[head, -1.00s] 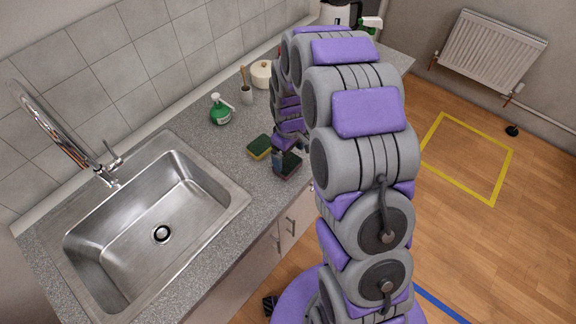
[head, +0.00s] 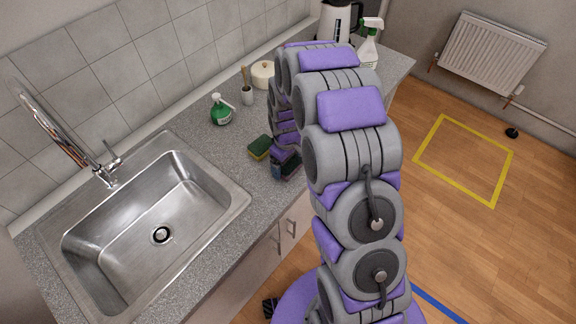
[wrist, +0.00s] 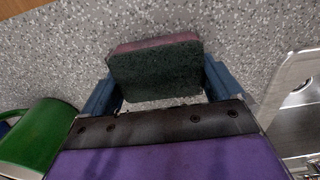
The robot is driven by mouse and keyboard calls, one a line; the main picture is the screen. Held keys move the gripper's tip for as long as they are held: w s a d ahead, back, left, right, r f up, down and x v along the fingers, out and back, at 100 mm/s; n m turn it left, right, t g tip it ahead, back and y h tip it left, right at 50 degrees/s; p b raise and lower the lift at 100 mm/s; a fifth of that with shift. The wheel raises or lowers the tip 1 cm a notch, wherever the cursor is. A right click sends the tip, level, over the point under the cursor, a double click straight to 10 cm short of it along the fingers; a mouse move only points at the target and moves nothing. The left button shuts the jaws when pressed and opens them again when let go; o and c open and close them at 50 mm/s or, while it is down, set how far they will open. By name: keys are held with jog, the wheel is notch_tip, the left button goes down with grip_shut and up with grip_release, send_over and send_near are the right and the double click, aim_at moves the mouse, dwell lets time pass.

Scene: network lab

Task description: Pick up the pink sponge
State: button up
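The pink sponge (wrist: 155,44) lies on the speckled grey counter in the wrist view, its dark green scouring side up and a strip of pink at its far edge. My gripper (wrist: 160,78) has a blue finger on each side of it. The fingers stand apart, with the sponge between them; firm contact does not show. In the head view my gripper (head: 284,165) is down at the counter and covers most of the sponge (head: 293,172).
A green and yellow sponge (head: 259,147) lies close beside my gripper. A green bottle (head: 221,110), a brush holder (head: 247,95) and a round cream container (head: 262,74) stand behind. The steel sink (head: 150,222) is left. A green object (wrist: 35,138) shows in the wrist view.

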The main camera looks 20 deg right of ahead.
jog(key=c, duration=0.3)
jog(key=shift+r, duration=0.95)
notch_tip(320, 180, up, 2)
jog(key=shift+p, duration=0.4)
jog(key=s, duration=0.5)
jog(key=s+p, duration=0.1)
jog(key=s, duration=0.4)
jog(key=s+r, duration=0.1)
jog(key=s, duration=0.5)
jog(key=shift+d+r, duration=0.1)
